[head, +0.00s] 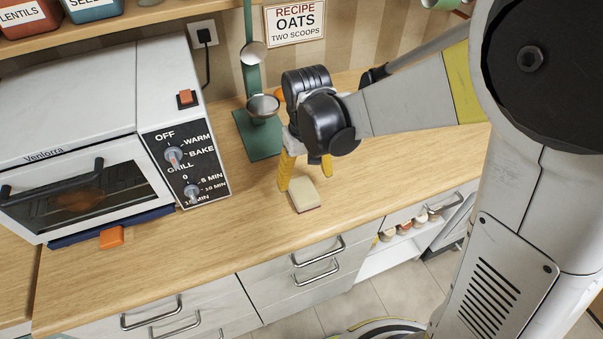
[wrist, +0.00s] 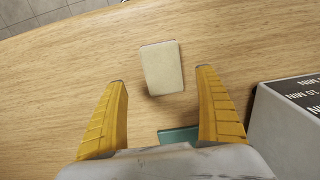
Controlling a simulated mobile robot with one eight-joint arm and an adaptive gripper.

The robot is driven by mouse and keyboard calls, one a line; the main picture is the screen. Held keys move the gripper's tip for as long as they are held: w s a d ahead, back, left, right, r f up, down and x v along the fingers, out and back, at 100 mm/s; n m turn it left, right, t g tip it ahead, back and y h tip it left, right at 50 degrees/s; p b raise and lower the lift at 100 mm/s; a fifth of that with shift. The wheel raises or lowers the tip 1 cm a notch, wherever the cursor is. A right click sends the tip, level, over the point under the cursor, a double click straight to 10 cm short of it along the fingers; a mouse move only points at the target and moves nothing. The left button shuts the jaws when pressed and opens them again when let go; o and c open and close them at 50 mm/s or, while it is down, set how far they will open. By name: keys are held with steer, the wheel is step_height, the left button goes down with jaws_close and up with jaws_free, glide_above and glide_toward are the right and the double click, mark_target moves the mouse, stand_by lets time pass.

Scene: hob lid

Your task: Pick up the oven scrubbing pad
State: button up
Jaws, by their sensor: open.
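The scrubbing pad (head: 304,196) is a small cream block lying flat on the wooden counter, right of the toaster oven and near the counter's front edge. In the wrist view the pad (wrist: 162,68) lies beyond my fingertips, roughly centred between them, with bare wood around it. My gripper (head: 306,177) is above the counter at the pad's back side, its yellow fingers pointing down. In the wrist view my gripper (wrist: 160,77) is open, with nothing between its fingers. I cannot tell the exact height of the fingertips above the counter.
The white toaster oven (head: 90,130) stands at left, with an orange item (head: 111,238) by its front. A green scale with a metal pan (head: 262,108) stands behind my gripper. Drawers with handles (head: 318,250) are below. The counter (head: 225,235) is clear around the pad.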

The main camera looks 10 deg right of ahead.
mark_target(303, 190)
steer(key=f+b, duration=0.1)
steer(key=f, duration=0.1)
steer(key=f+b, duration=0.1)
steer(key=f, duration=0.1)
steer(key=f+b, duration=0.1)
steer(key=f, duration=0.1)
steer(key=shift+a+f, duration=0.25)
steer(key=shift+f, duration=0.15)
steer(key=shift+r, duration=0.1)
steer(key=c, duration=1.1)
steer(key=shift+r, duration=0.1)
step_height(303, 190, up, 5)
steer(key=p, duration=0.2)
steer(key=shift+f+p, duration=0.2)
steer(key=shift+p, duration=0.15)
steer(key=s+d+r+p, duration=0.1)
steer(key=s+d+r, duration=0.1)
steer(key=d, duration=0.1)
steer(key=s+d+r+p, duration=0.1)
steer(key=s+d+r, duration=0.1)
steer(key=d, duration=0.2)
steer(key=s+d+r+p, duration=0.1)
steer(key=d+r, duration=0.1)
steer(key=d, duration=0.1)
steer(key=shift+s+d+r, duration=0.1)
steer(key=shift+s+d, duration=0.05)
steer(key=shift+s, duration=0.25)
